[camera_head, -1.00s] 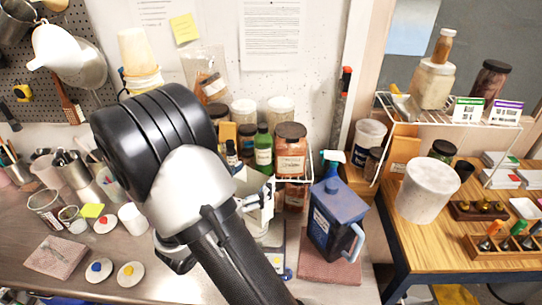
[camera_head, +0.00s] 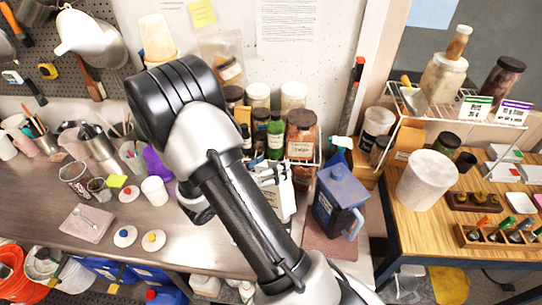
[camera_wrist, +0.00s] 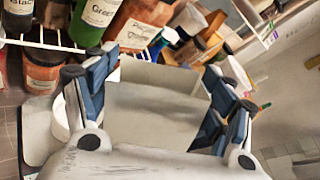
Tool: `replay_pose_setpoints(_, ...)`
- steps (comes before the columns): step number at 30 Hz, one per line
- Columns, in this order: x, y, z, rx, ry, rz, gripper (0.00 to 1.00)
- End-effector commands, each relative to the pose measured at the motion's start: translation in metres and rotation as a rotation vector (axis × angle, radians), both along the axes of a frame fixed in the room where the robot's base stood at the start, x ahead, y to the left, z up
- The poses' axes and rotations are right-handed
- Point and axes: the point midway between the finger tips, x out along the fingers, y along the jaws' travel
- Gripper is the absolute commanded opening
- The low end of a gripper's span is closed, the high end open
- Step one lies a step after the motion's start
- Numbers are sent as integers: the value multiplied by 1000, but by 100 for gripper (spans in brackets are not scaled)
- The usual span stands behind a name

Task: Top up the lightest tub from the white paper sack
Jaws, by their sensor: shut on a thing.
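My gripper (camera_head: 272,172) is shut on the white paper sack (camera_head: 284,202) and holds it upright above the metal bench, left of a blue jug. In the wrist view my gripper's fingers (camera_wrist: 163,68) sit on either side of the sack's pale top (camera_wrist: 152,118). The sack's lower part is cut off there, and my arm covers part of it in the head view. Orange (camera_head: 12,272) and whitish (camera_head: 40,266) buckets stand low at the lower left. A white tub (camera_head: 427,182) stands on the wooden table at right. I cannot tell which tub is lightest.
The blue jug (camera_head: 338,200) stands close to the sack's right. Labelled jars (camera_head: 301,135) and a green bottle (camera_head: 275,138) stand behind it. A white wire shelf (camera_head: 450,112) overhangs the wooden table. Cups and small lids (camera_head: 153,239) lie on the bench's left.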

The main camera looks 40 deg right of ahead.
Motion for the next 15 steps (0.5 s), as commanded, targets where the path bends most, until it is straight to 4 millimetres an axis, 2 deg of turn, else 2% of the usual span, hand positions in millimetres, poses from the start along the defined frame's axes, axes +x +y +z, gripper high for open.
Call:
replay_pose_setpoints(3,1,-1,1,39,82,-1,27)
replay_pose_setpoints(15,15,-7,-41,223,477,-3,27)
